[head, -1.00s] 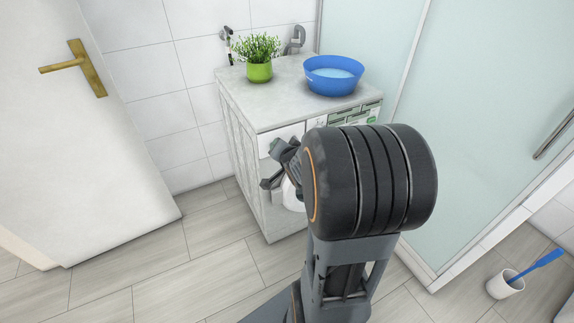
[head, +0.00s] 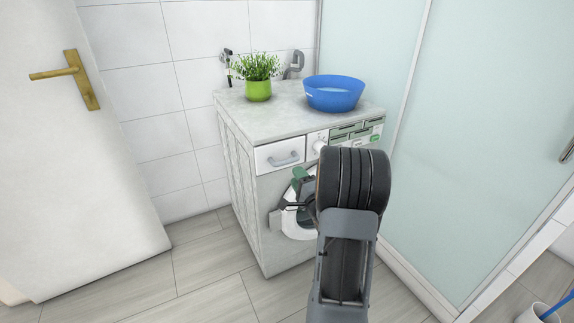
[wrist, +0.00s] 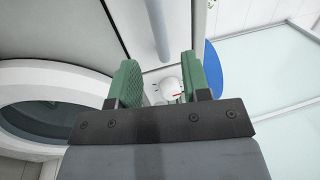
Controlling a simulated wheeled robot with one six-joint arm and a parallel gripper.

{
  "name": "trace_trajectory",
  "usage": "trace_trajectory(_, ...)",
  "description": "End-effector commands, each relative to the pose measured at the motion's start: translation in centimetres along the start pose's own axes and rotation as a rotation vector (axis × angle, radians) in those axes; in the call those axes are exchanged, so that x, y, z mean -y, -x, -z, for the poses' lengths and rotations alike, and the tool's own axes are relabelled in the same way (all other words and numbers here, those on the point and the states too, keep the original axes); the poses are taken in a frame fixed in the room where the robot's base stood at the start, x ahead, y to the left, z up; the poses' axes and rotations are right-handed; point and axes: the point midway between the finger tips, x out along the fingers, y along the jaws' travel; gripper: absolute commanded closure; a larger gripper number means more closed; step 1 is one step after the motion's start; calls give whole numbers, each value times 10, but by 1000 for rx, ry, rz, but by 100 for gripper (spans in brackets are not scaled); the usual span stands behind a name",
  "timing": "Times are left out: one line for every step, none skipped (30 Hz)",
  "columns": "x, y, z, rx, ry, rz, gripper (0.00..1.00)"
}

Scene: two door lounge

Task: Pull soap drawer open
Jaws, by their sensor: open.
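The soap drawer (head: 280,157) is the white front panel at the upper left of the washing machine (head: 262,215). It looks shut, flush with the machine's front. In the wrist view a grey bar (wrist: 149,28), apparently this handle, lies beyond the fingertips. My gripper (head: 288,197) is open and empty, below the drawer and in front of the round door. Its green finger pads (wrist: 157,75) stand apart with nothing gripped between them. My arm hides part of the machine's front.
A blue basin (head: 334,95) and a potted plant (head: 258,90) stand on the machine. A white knob (head: 318,143) is right of the drawer. A glass shower panel (head: 460,150) is at right, a door (head: 120,150) at left. Floor between is clear.

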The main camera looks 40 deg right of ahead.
Motion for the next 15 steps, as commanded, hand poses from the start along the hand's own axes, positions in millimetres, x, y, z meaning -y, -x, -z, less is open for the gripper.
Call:
trace_trajectory(-1, -10, 0, 3, 2, 2, 56)
trace_trajectory(-1, -16, -1, 3, 2, 1, 56)
trace_trajectory(-1, -23, -1, 3, 2, 2, 56)
trace_trajectory(-1, -29, -1, 2, 2, 1, 56)
trace_trajectory(-2, -34, -1, 1, 1, 1, 56)
trace_trajectory(-1, -40, 0, 1, 2, 1, 56)
trace_trajectory(-2, -45, 0, 1, 1, 0, 56)
trace_trajectory(-1, -49, 0, 1, 2, 1, 56)
trace_trajectory(-1, -54, -1, 1, 1, 0, 56)
trace_trajectory(-1, -58, 0, 0, 2, 0, 56)
trace_trajectory(-1, -61, 0, 0, 2, 0, 56)
trace_trajectory(-1, -65, 0, -1, 2, 0, 56)
trace_trajectory(-1, -68, 0, -1, 2, -1, 56)
trace_trajectory(-1, -70, 0, -1, 2, -1, 56)
trace_trajectory(-1, -72, 0, -1, 2, -1, 56)
